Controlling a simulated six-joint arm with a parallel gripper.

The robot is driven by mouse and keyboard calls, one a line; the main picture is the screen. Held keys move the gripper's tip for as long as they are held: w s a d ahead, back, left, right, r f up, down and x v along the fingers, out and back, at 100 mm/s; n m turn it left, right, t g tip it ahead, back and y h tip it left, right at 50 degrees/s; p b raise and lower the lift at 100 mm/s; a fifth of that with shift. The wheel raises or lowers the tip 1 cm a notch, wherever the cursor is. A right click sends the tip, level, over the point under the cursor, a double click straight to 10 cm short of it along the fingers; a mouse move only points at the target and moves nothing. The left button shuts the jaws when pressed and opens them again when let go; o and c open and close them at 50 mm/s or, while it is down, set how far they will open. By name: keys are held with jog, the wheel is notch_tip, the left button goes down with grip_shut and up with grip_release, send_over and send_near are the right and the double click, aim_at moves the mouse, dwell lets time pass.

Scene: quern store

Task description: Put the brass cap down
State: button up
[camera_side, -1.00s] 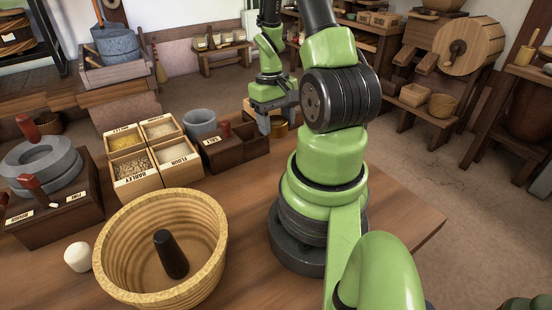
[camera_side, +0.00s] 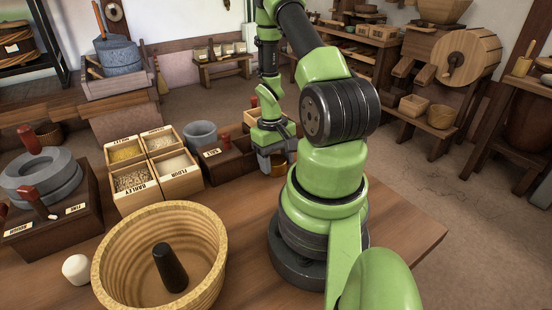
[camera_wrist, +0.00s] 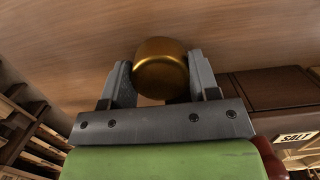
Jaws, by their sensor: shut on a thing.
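The brass cap (camera_wrist: 160,68) is a short golden cylinder with a rounded edge, held between the two grey fingers of my gripper (camera_wrist: 161,80) in the wrist view. In the side view the cap (camera_side: 279,164) shows partly behind a finger of my gripper (camera_side: 271,160). My gripper is shut on the cap, just right of the dark salt box (camera_side: 229,168). The wooden table (camera_side: 228,203) lies below. The underside of the cap is hidden, so I cannot tell whether it touches the table.
The salt box also shows at the right of the wrist view (camera_wrist: 262,88). Bare tabletop lies between basket and salt box.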

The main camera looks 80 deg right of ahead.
aim_at(272, 156)
jog(key=shift+f, duration=0.1)
jog(key=o, duration=0.9)
notch_tip(272, 156, up, 12)
jog(key=w+d, duration=0.1)
jog(key=w+a+r+n+t+h, duration=0.2)
jog(key=w+a+r+t, duration=0.1)
jog(key=w+a+r, duration=0.55)
jog(key=s+a+r+n+t+y, duration=0.1)
jog(key=s+a+r, duration=0.1)
jog(key=a, duration=0.3)
jog(key=s+a+r+n+t+y, duration=0.1)
jog(key=s+a+r+t, duration=0.1)
jog(key=a+r, duration=0.2)
jog(key=s+a+r+n+t, duration=0.1)
jog(key=s+a+r+t, duration=0.1)
jog(key=a, duration=0.4)
jog(key=shift+s+a+r+y, duration=0.1)
jog(key=shift+s+r+y, duration=0.15)
jog(key=shift+r, duration=0.25)
jog(key=shift+s+a+r+y, duration=0.1)
jog(key=shift+s+r+y, duration=0.1)
jog(key=shift+r, duration=0.3)
